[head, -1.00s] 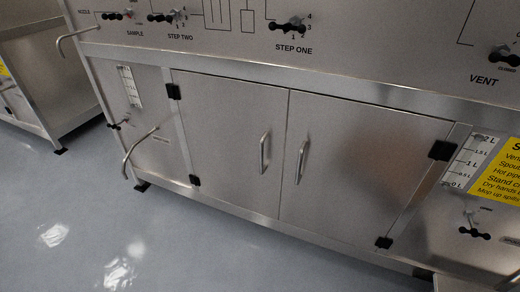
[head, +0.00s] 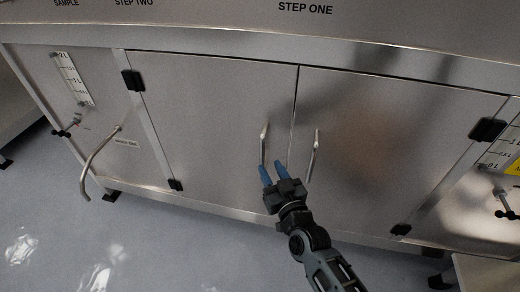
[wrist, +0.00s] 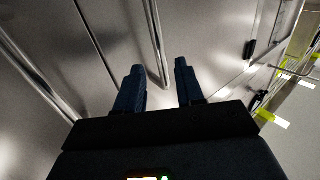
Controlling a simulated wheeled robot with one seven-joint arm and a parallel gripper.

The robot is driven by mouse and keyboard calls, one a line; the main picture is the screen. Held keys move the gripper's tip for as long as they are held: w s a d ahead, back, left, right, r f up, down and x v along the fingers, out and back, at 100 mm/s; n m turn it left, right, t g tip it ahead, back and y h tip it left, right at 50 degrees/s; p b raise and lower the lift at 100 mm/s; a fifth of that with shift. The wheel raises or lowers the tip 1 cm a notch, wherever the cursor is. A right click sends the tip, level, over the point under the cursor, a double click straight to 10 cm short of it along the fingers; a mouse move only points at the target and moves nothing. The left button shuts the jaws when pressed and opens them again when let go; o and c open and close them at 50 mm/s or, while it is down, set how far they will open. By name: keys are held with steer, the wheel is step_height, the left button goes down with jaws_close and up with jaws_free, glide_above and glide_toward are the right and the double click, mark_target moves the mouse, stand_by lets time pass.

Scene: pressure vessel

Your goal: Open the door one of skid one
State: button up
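The skid cabinet has two closed steel doors, a left door (head: 205,125) and a right door (head: 385,140), meeting at a seam. No label tells which is door one. The left door's bar handle (head: 263,146) and the right door's bar handle (head: 314,152) flank the seam. My gripper (head: 272,170), with blue fingers, is open at the lower end of the left handle.
Black hinges (head: 133,80) sit at the doors' outer edges. A bent pipe (head: 98,160) sticks out at the left, near a small valve (head: 68,128). A control panel is above. The blue-grey floor (head: 130,240) in front is clear.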

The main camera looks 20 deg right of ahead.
mark_target(263, 155)
steer(key=w+b, duration=0.1)
steer(key=w, duration=0.6)
steer(key=shift+w+d, duration=0.15)
steer(key=shift+c, duration=0.2)
jaws_close()
